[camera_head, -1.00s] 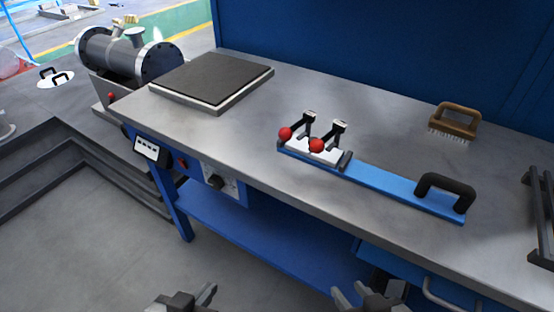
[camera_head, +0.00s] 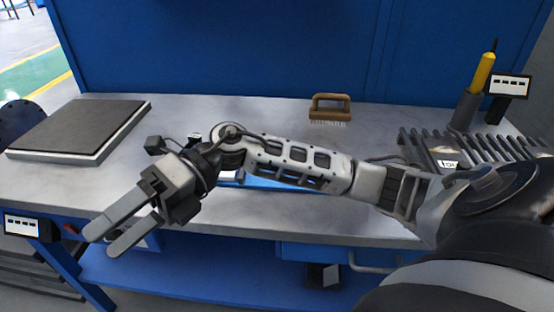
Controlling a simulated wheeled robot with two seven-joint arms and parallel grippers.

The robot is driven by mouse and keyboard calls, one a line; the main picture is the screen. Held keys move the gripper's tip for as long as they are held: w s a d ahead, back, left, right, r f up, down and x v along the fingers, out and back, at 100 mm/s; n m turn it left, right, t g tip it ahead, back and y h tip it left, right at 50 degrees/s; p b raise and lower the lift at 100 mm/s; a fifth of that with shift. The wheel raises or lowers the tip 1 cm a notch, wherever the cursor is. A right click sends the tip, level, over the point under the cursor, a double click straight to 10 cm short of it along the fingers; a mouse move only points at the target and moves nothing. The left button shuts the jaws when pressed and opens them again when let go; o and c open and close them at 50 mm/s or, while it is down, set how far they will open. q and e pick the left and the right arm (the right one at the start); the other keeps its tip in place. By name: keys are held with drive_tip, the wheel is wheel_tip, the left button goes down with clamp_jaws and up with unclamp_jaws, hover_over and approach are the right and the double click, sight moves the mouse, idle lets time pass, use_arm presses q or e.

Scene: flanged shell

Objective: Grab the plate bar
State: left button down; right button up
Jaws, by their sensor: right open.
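The plate bar (camera_head: 264,182) is a flat blue bar lying on the grey workbench (camera_head: 190,112). My right arm crosses in front of it, so only a blue strip shows and its black handle is hidden. My right gripper (camera_head: 100,243) is open and empty. It points to the lower left, in front of the bench's front edge and left of the bar, apart from it. My left gripper is out of view.
A square dark-topped plate (camera_head: 80,128) lies on the bench at the left. A wooden brush (camera_head: 330,110) stands at the back. A dark rack (camera_head: 470,148) and a yellow-handled tool (camera_head: 485,72) are at the right.

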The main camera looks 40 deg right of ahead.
drive_tip(key=w+d+f+n+h, duration=0.2)
drive_tip(key=w+d+n+h, duration=0.1)
drive_tip(key=d+h, duration=0.65)
wheel_tip(320, 180, up, 2)
drive_tip(key=r+t+h+b, duration=0.1)
drive_tip(key=t+h, duration=0.1)
drive_tip(key=h, duration=0.2)
hover_over(244, 180)
drive_tip(key=s+a, duration=0.2)
drive_tip(key=s, duration=0.2)
drive_tip(key=d+r+m+h, duration=0.2)
drive_tip(key=d+h, duration=0.1)
drive_tip(key=d, duration=0.5)
drive_tip(key=f+b, duration=0.1)
drive_tip(key=f, duration=0.1)
drive_tip(key=f+b, duration=0.2)
drive_tip(key=f, duration=0.1)
drive_tip(key=f+b, duration=0.2)
drive_tip(key=f, duration=0.1)
drive_tip(key=shift+s, duration=0.25)
drive_tip(key=shift+f, duration=0.85)
drive_tip(key=f, duration=0.5)
drive_tip(key=shift+w+d+f+b, duration=0.1)
drive_tip(key=shift+w+d+b, duration=0.1)
drive_tip(key=shift+b, duration=0.15)
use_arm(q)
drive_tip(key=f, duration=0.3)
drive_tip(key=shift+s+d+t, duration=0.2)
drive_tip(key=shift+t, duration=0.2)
